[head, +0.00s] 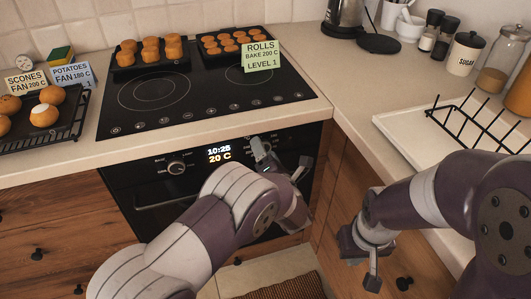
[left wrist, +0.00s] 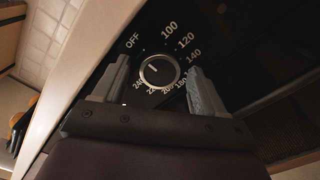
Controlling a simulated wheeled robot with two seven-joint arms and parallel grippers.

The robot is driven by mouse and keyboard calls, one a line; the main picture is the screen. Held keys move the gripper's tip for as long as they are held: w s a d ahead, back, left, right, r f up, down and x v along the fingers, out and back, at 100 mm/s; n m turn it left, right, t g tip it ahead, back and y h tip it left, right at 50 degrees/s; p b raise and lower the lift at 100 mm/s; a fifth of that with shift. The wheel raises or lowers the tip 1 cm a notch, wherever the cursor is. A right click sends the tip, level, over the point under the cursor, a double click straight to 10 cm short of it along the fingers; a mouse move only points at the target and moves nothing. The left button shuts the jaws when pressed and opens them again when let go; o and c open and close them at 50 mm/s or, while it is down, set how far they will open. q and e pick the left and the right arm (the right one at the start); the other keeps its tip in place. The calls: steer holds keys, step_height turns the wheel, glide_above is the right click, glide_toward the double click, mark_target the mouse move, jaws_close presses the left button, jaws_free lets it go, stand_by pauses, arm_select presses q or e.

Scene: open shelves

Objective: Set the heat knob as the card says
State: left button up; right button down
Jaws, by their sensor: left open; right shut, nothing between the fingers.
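The green card (head: 262,56) on the hob reads ROLLS, BAKE 200 C, LEVEL 1. The heat knob (left wrist: 158,72) is round with a silver rim, and its scale runs from OFF through 100 upward. Its pale mark points up and left, toward OFF. My left gripper (left wrist: 155,85) is open, its fingers on either side of the knob; I cannot tell whether they touch it. In the head view my left gripper (head: 280,158) hides the heat knob. The oven display (head: 219,154) shows 10:25 and 20 C. My right gripper (head: 360,262) is shut and empty, low at right.
Another knob (head: 176,167) sits left of the display, above the oven handle (head: 165,202). SCONES (head: 26,82) and POTATOES (head: 72,75) cards stand at left. A wire rack (head: 480,125) is at right.

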arm_select(q)
steer(key=c, duration=1.1)
steer(key=shift+o, duration=0.2)
